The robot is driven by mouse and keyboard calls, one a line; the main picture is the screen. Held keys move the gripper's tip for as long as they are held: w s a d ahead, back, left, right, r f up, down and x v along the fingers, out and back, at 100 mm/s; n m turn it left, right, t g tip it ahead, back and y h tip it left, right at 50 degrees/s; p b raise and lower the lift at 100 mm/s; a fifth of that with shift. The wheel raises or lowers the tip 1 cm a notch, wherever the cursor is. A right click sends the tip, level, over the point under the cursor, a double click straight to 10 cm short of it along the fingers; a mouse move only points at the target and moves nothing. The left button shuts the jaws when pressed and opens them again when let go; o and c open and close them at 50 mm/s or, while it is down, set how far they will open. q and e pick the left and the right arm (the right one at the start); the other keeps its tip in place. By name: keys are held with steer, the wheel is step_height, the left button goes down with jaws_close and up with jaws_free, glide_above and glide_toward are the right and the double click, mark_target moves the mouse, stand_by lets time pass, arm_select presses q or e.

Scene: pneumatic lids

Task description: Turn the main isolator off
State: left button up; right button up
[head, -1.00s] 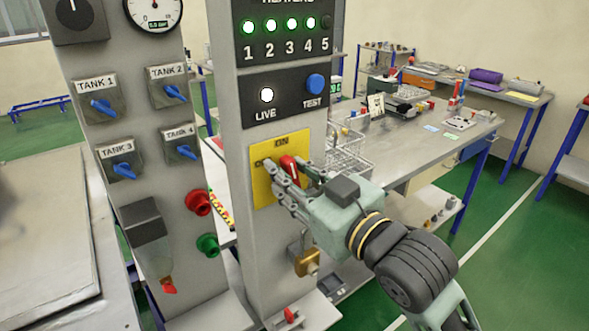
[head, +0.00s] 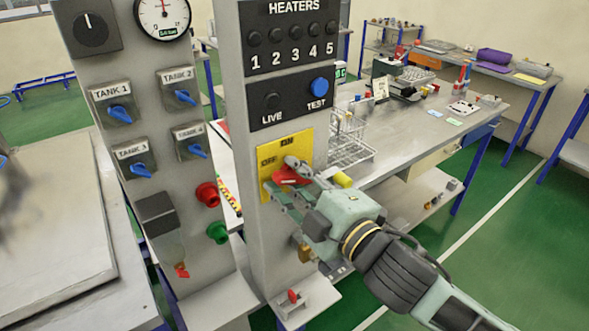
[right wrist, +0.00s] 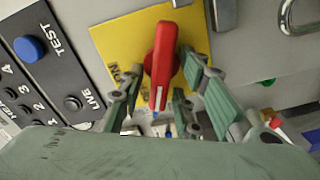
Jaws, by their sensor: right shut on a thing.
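The main isolator is a red rotary handle (head: 289,175) on a yellow plate (head: 302,146) marked ON at the top and OFF at the left. The handle lies nearly level, toward the OFF side. My right gripper (head: 285,181) is shut on it, with fingers above and below. In the right wrist view the red handle (right wrist: 161,60) sits between the two fingers of my right gripper (right wrist: 163,72). The LIVE lamp (head: 272,101) and the heater lamps (head: 293,32) above are dark. My left gripper is not in view.
A panel with blue tank valves (head: 120,114), a red button (head: 207,194) and a green button (head: 218,232) stands to the left. A brass padlock (head: 304,252) hangs below the isolator. A bench with a wire basket (head: 347,145) is behind.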

steer(key=shift+f+n+p, duration=0.15)
steer(key=shift+n+p, duration=0.35)
steer(key=shift+n, duration=0.65)
steer(key=shift+f+n+p, duration=0.1)
steer(key=shift+n+p, duration=0.35)
steer(key=shift+n, duration=0.7)
steer(key=o, duration=0.8)
steer(key=shift+w, duration=0.1)
steer(key=shift+c, duration=0.2)
steer(key=v, duration=0.7)
steer(key=shift+s, duration=0.2)
steer(key=shift+d+f, duration=0.15)
